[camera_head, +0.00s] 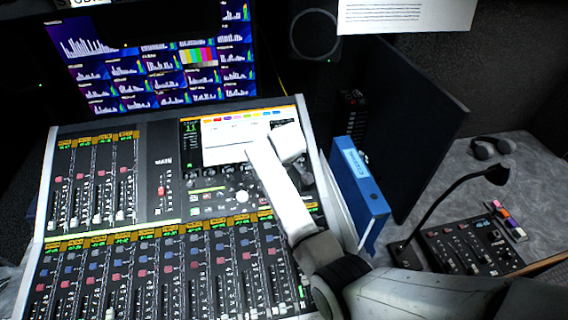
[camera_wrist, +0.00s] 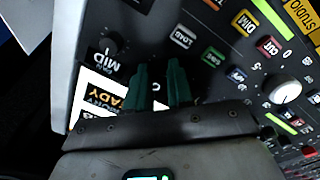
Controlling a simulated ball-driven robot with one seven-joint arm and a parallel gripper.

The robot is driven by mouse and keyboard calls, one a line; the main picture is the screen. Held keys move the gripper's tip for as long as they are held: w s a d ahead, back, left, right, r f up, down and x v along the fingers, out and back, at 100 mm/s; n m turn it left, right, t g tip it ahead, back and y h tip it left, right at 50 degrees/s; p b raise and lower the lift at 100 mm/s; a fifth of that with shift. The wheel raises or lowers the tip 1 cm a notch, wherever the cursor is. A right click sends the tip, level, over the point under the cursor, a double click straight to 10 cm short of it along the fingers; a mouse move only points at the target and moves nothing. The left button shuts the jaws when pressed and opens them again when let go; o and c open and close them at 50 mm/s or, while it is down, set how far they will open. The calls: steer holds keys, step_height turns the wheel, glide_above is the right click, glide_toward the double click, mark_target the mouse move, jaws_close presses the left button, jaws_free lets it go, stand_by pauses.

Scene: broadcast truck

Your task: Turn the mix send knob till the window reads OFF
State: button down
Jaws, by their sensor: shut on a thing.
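My gripper (camera_wrist: 159,78) shows in the wrist view as two dark green fingers reaching down to the console panel. They are closed on a small control, taken to be the mix send knob, which the fingers mostly hide. In the head view my white arm covers that part of the console, and the fingertips are hidden. A white window (camera_wrist: 103,92) beside the fingers shows upside-down text, partly covered; I cannot read OFF in it. A dark knob (camera_wrist: 110,45) marked MID is left of the fingers.
The mixing console (camera_head: 150,227) carries several faders. A blue binder (camera_head: 362,198) stands right of it, close to my arm. A small desk panel (camera_head: 470,247) with a gooseneck lamp and headphones (camera_head: 491,148) are farther right. A multi-view monitor (camera_head: 155,58) is behind.

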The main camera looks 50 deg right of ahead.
steer(key=shift+r+n+p, duration=0.1)
steer(key=shift+n+p, duration=0.2)
steer(key=shift+n, duration=0.5)
steer(key=c, duration=1)
jaws_free()
steer(key=b+v, duration=0.1)
steer(key=v, duration=0.9)
steer(key=shift+s+a+r, duration=0.2)
steer(key=shift+r, duration=0.05)
